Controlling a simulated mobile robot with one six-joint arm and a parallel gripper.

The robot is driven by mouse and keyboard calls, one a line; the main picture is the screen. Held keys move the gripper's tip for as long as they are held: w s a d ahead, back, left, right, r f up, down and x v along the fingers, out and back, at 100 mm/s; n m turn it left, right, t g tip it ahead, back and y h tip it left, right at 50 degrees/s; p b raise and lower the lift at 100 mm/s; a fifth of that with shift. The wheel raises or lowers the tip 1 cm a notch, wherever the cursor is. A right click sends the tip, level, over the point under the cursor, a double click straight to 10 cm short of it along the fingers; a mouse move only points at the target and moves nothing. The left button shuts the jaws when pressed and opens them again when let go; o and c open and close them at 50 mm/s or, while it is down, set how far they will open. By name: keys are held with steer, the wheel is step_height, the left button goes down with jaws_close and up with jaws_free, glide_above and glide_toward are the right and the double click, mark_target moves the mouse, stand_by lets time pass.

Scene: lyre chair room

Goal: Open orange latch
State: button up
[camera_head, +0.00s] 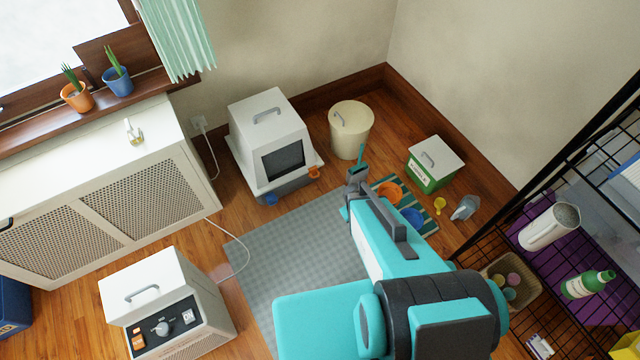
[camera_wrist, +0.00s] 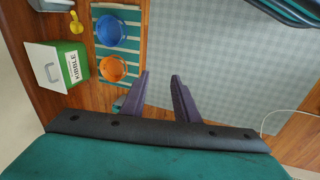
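A small orange latch (camera_head: 314,172) is at the lower right front of the white litter box (camera_head: 266,117). A matching blue latch (camera_head: 271,198) is at its lower left front. My gripper (camera_head: 354,178) is to the right of the orange latch and apart from it, above the floor near the striped mat. In the wrist view my gripper (camera_wrist: 160,77) has its two dark fingers apart with nothing between them. The litter box and its latches are not in the wrist view.
An orange bowl (camera_head: 389,192) and blue bowl (camera_head: 411,217) sit on a striped mat beside my arm. A cream bin (camera_head: 350,132) stands behind, a green kibble box (camera_wrist: 66,61) to the right. A grey mat (camera_head: 290,250) covers the floor in front.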

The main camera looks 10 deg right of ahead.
steer(key=w+d+f+n+t+y+b, duration=0.1)
steer(key=w+d+f+n+t+b, duration=0.2)
steer(key=w+b, duration=0.4)
steer(key=w+f+n+t+b, duration=0.35)
steer(key=w+f+b, duration=0.2)
steer(key=w, duration=0.45)
steer(key=w+d+f+n+t+y+b, duration=0.1)
steer(key=w+d+f+n+t+b, duration=0.2)
steer(key=w+b, duration=0.4)
steer(key=w+a+f+n+y+b, duration=0.2)
steer(key=a+f+n+y+b, duration=0.4)
steer(key=f+n+y+b, duration=0.4)
step_height(320, 180, down, 2)
steer(key=n+t+b, duration=0.1)
steer(key=n+b, duration=0.1)
steer(key=b, duration=0.2)
steer(key=shift+w+f+y, duration=0.2)
steer(key=shift+f+y, duration=0.05)
steer(key=shift+y, duration=0.15)
steer(key=shift+a+b, duration=0.1)
steer(key=shift+b, duration=0.2)
steer(key=b, duration=0.4)
glide_toward(314, 174)
steer(key=w+a, duration=0.2)
steer(key=a, duration=0.1)
steer(key=w+a, duration=0.1)
steer(key=shift+a+r, duration=0.15)
steer(key=shift+a, duration=0.1)
jaws_close()
